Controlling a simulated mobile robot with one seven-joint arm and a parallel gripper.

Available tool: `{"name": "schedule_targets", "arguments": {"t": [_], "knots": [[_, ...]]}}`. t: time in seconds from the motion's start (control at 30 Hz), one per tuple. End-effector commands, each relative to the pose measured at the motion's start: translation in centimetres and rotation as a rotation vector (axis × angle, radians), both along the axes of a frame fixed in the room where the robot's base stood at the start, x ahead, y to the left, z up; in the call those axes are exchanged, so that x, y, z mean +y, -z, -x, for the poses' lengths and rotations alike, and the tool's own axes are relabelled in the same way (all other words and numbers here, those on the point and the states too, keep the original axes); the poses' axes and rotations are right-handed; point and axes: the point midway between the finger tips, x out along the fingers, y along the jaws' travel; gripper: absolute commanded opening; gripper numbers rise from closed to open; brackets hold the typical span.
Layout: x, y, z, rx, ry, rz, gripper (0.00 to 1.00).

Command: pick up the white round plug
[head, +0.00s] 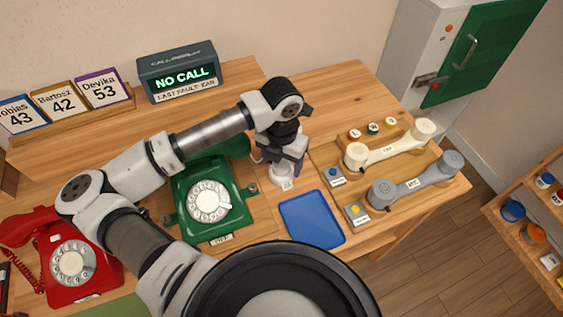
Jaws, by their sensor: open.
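My gripper (284,160) points down at the right of the green dial phone (208,190), between it and the wooden tray of handsets. It is open, though its fingertips are small and partly hidden by my wrist. A small white piece (283,184) shows right at and below the gripper, above or on the table. I cannot tell whether it is the white round plug, or whether it stands between the fingers. No other white round plug is clear in view.
A blue mat (311,220) lies just right of the green phone. A cream handset (390,146) and a grey handset (415,182) lie on the wooden tray (335,150). A red phone (72,262) stands at left. A sign (180,74) reads NO CALL. A shelf (510,230) stands at right.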

Motion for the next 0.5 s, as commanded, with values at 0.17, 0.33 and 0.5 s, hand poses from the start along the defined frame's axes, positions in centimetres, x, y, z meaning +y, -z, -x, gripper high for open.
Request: {"name": "schedule_targets", "arguments": {"t": [0.17, 0.33, 0.5], "knots": [[0.04, 0.31, -0.02, -0.001, 0.000, -0.002, 0.67], [0.04, 0.29, -0.03, 0.000, 0.000, -0.001, 0.55], [0.03, 0.27, -0.03, 0.000, 0.000, -0.001, 0.33]]}}
